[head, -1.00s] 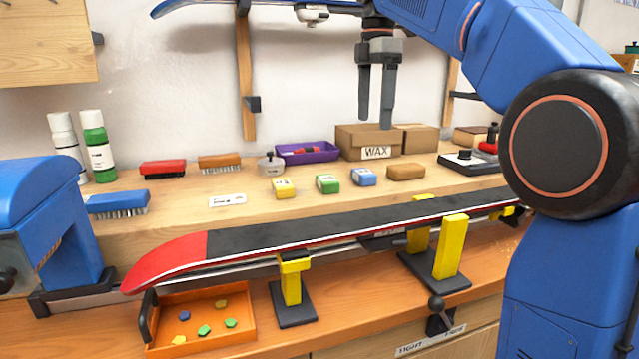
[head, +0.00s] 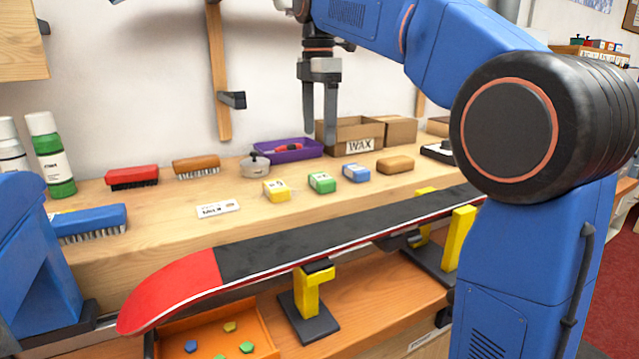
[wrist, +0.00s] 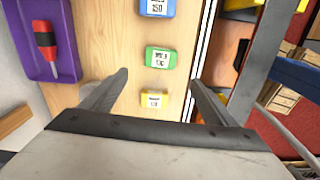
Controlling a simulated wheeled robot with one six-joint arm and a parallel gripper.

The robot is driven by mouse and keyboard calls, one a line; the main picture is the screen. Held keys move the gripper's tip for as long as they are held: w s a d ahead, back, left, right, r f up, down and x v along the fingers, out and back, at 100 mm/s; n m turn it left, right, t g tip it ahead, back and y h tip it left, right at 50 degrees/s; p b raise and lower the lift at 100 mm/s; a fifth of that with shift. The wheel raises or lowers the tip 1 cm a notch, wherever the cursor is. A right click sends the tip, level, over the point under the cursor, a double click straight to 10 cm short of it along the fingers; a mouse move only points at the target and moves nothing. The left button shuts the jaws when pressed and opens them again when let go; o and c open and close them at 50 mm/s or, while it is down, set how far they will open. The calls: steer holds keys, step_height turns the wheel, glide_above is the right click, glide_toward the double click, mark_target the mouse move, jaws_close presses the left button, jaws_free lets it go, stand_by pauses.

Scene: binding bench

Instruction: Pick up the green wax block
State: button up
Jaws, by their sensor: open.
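The green wax block (head: 321,183) lies on the raised wooden shelf, between a yellow wax block (head: 276,191) on its left and a blue one (head: 356,173) on its right. My gripper (head: 320,143) is open and empty, pointing down, above the shelf. In the wrist view the green block (wrist: 160,59) lies beyond the open fingertips (wrist: 160,80), with the yellow block (wrist: 154,99) between the fingers in the picture and the blue block (wrist: 158,7) at the top edge. All three blocks carry white labels.
A purple tray (head: 290,155) with a red-handled tool and a WAX box (head: 352,135) stand behind the blocks. A tan block (head: 395,165) lies to the right. A red and black ski or board (head: 290,250) runs along the front on yellow supports.

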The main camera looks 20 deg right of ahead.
glide_above(322, 177)
steer(key=f, duration=0.6)
steer(key=shift+a+f, duration=0.4)
steer(key=shift+d+f, duration=0.2)
steer(key=shift+f, duration=1.15)
steer(key=shift+d+f, duration=0.2)
steer(key=shift+f, duration=1.1)
steer(key=c, duration=1.1)
